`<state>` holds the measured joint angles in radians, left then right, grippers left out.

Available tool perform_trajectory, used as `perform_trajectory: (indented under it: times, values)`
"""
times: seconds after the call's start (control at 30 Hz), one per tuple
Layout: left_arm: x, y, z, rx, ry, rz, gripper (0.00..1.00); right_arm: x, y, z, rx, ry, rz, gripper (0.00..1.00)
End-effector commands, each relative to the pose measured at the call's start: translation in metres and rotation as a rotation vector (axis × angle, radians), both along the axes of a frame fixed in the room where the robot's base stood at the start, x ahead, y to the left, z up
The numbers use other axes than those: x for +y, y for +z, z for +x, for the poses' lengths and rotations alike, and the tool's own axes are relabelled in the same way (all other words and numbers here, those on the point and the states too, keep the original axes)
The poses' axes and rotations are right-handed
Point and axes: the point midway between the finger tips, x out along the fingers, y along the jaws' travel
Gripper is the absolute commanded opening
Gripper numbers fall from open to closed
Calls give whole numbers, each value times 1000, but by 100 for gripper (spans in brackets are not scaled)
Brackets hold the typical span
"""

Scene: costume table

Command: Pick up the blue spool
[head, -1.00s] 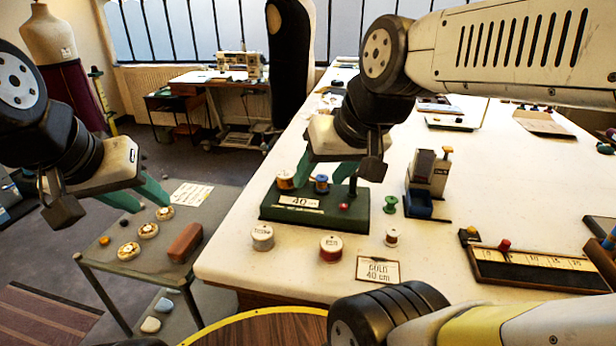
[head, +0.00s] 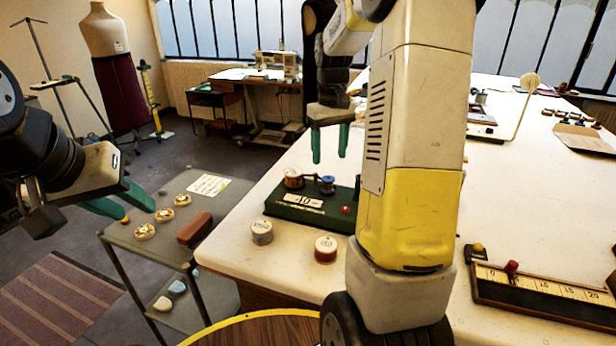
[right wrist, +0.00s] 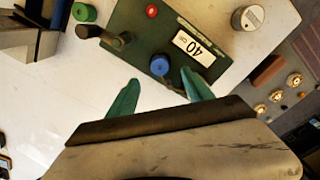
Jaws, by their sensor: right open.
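The blue spool (head: 327,184) stands upright on a green stand (head: 285,212) with a "40" label, at the left end of the white table. In the right wrist view the blue spool (right wrist: 160,66) sits just beyond the fingertips, roughly between their lines. My right gripper (head: 330,160) is open and empty, above and behind the stand; its green fingers (right wrist: 165,82) point down at it. My left gripper (head: 138,208) is at the far left, beside the grey side table, with its fingers apart and nothing between them.
A red knob (head: 346,210) is on the stand. A white tin (head: 261,232) and a red-labelled tin (head: 325,249) stand in front. A green spool (right wrist: 84,12) is near the stand. My right forearm hides part of the table.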

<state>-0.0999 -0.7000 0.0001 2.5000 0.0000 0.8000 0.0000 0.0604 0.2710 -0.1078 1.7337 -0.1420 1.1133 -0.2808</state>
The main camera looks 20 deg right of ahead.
Motion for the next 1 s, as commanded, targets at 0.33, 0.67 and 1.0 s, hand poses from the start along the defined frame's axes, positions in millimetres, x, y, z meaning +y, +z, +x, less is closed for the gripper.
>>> perform_trajectory:
  times: [0.33, 0.67, 1.0]
  values:
    - [0, 0, 0, 0, 0, 0, 36, -1, -38, 0, 7, 1, -1, 60]
    - [0, 0, 0, 0, 0, 0, 36, -1, -78, 1, 5, 1, -1, 60]
    - [0, 0, 0, 0, 0, 0, 36, -1, -79, 1, 3, 1, -2, 38]
